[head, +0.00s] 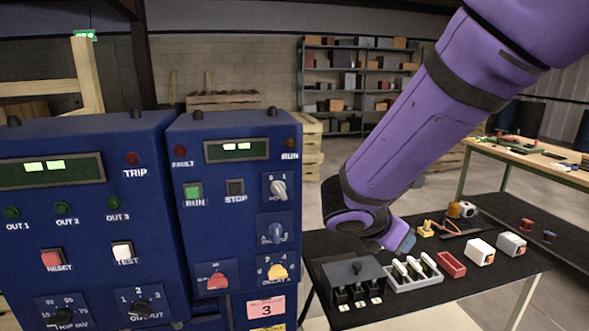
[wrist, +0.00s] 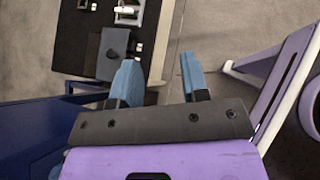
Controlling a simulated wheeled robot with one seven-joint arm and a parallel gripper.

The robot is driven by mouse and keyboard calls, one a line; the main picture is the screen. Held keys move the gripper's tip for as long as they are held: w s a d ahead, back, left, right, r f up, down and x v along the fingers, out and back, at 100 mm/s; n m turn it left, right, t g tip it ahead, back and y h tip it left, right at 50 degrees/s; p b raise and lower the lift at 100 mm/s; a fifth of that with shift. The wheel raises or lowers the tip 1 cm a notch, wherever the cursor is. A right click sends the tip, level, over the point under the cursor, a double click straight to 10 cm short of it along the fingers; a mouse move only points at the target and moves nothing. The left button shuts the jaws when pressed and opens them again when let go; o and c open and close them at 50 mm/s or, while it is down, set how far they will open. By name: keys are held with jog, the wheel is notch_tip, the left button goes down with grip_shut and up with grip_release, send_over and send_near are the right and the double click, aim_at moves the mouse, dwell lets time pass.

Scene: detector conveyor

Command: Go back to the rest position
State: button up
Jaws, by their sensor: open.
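My gripper (wrist: 158,82) has two blue fingers, spread apart with nothing between them. In the wrist view they stand over the front edge of the black table, with grey floor showing between and to the right of them.
Two blue control cabinets, a left one (head: 95,195) and a right one (head: 245,290), stand at the left. A red bin (head: 451,265) and white-and-orange devices (head: 481,252) are on the black table. A wooden workbench (head: 530,153) stands behind at right. Open floor lies beyond.

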jog(key=s+d+r+m+y, duration=0.4)
jog(key=s+d+r+m, duration=0.1)
jog(key=s+m, duration=0.5)
jog(key=s+d+r+m+y, duration=0.4)
jog(key=s+r+m, duration=0.3)
jog(key=m, duration=0.7)
jog(key=s+d, duration=0.1)
jog(key=s, duration=0.1)
jog(key=shift+s+d+r+y, duration=0.3)
jog(key=shift+s+d+r, duration=0.05)
